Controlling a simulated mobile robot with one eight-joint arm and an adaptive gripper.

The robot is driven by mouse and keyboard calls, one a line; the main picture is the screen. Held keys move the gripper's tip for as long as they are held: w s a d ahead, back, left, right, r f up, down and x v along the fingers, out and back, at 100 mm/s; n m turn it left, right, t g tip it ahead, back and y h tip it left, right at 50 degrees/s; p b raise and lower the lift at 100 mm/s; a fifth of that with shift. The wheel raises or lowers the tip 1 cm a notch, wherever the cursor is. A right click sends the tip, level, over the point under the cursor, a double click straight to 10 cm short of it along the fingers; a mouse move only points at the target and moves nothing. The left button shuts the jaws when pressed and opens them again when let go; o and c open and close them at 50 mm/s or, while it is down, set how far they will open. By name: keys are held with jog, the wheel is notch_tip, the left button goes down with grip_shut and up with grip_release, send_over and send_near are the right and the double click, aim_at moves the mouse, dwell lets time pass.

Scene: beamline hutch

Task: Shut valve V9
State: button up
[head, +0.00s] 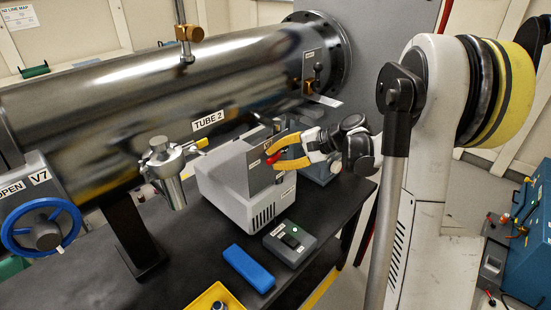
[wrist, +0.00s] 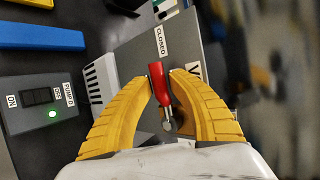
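A valve with a red lever handle (wrist: 158,84) sits on a grey panel (wrist: 130,60). The handle runs from a metal pivot (wrist: 170,126) up towards a CLOSED label (wrist: 161,41) in the wrist view. A second label (wrist: 193,71) shows only a "V"; its number is hidden behind a finger. My gripper (wrist: 161,76) has its two yellow fingertips close in on either side of the red handle and appears shut on it. In the head view my gripper (head: 271,160) reaches the panel from the right, with the red handle (head: 273,157) between its tips.
A switch box (head: 290,243) with a lit green lamp and a blue block (head: 248,268) lie on the black bench near the pale pump housing (head: 232,180). The TUBE 2 pipe (head: 100,110) runs behind. A blue handwheel (head: 42,229) labelled V7, OPEN stands at left.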

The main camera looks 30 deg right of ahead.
jog(key=shift+o, duration=0.9)
jog(key=v, duration=1.2)
jog(key=shift+a, duration=0.1)
